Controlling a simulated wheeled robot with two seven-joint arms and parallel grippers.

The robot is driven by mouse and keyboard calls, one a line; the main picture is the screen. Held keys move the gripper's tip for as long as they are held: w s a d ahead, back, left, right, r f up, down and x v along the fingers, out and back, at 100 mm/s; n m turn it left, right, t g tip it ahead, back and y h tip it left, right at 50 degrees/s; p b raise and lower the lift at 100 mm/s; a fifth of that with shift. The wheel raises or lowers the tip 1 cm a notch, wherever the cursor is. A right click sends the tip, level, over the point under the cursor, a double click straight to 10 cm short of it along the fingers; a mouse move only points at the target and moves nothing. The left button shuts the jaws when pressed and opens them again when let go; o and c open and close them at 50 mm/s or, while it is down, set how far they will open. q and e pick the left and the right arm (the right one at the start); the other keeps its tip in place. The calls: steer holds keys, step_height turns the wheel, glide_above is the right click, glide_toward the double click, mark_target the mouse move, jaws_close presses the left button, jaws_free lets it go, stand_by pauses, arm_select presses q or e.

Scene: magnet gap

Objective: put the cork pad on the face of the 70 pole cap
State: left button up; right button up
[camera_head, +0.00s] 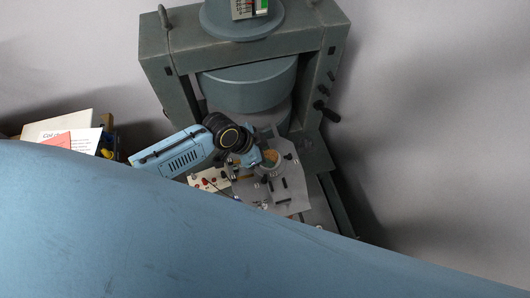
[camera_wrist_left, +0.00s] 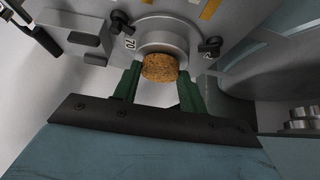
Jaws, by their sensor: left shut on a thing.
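The cork pad (camera_wrist_left: 160,67) is a short brown speckled disc. It sits between the green fingertips of my left gripper (camera_wrist_left: 157,80), which is shut on it. Just beyond it is the round grey 70 pole cap (camera_wrist_left: 160,30), with a black "70" label on its left. The pad overlaps the lower part of the cap's face in the left wrist view; I cannot tell whether they touch. In the head view my left gripper (camera_head: 258,159) reaches in from the left, with the cork pad (camera_head: 271,156) at its tip. My right gripper is not in view.
A grey plate (camera_head: 287,190) with several small black parts surrounds the cap. A heavy grey magnet frame (camera_head: 155,65) with a large round pole (camera_head: 248,88) stands behind. Black knobs (camera_wrist_left: 120,21) sit close to the cap. The lower head view is blocked.

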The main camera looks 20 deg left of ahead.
arm_select(q)
steer(key=shift+f, duration=0.1)
steer(key=o, duration=0.9)
steer(key=shift+o, duration=0.2)
steer(key=shift+r, duration=0.2)
steer(key=p+v, duration=0.2)
steer(key=v, duration=1)
steer(key=shift+f, duration=0.1)
